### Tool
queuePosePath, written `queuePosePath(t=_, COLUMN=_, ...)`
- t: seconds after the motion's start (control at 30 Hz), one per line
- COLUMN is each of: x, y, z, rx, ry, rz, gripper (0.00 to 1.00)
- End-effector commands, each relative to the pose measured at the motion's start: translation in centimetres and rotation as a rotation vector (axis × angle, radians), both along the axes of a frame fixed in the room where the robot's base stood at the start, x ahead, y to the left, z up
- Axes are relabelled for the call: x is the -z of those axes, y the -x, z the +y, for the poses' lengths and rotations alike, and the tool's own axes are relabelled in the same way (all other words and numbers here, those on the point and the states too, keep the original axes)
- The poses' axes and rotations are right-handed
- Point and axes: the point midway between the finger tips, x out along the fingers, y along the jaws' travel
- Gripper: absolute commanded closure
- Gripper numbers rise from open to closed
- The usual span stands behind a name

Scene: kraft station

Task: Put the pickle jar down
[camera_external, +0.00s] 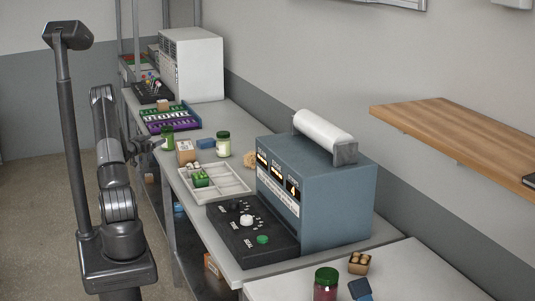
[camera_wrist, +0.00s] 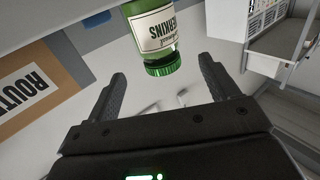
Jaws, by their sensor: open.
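The pickle jar, green with a green lid and a cream label ending in "RKINS", shows in the wrist view (camera_wrist: 155,38), its lid toward my fingers. In the external view a green jar (camera_external: 167,136) is at the bench's left edge, beside my gripper (camera_external: 152,144), and appears to be this one. My gripper (camera_wrist: 162,76) is open in the wrist view. The jar lies just beyond and between the fingertips, with gaps on both sides. Its far end is cut off by the frame, so I cannot see its contact with the bench (camera_external: 215,118).
A cardboard box (camera_external: 186,151) stands close right of the jar, with a blue item (camera_external: 206,143) and another green-lidded jar (camera_external: 223,144) beyond. A divided white tray (camera_external: 232,180) is nearer the camera. A purple-green rack (camera_external: 165,119) stands behind.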

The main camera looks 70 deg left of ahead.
Motion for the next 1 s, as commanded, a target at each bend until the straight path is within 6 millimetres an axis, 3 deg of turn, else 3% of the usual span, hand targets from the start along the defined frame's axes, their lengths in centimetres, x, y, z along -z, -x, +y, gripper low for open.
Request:
queuePosePath(t=0.37, x=-0.1, y=-0.1, z=0.0, rx=0.000, ry=0.000, rz=0.000, gripper=0.20)
queuePosePath(t=0.57, x=-1.8, y=-1.0, z=-0.7, rx=0.001, ry=0.000, rz=0.000, gripper=0.20)
queuePosePath(t=1.0, x=-1.7, y=-5.4, z=2.4, rx=0.000, ry=0.001, rz=-0.001, gripper=0.20)
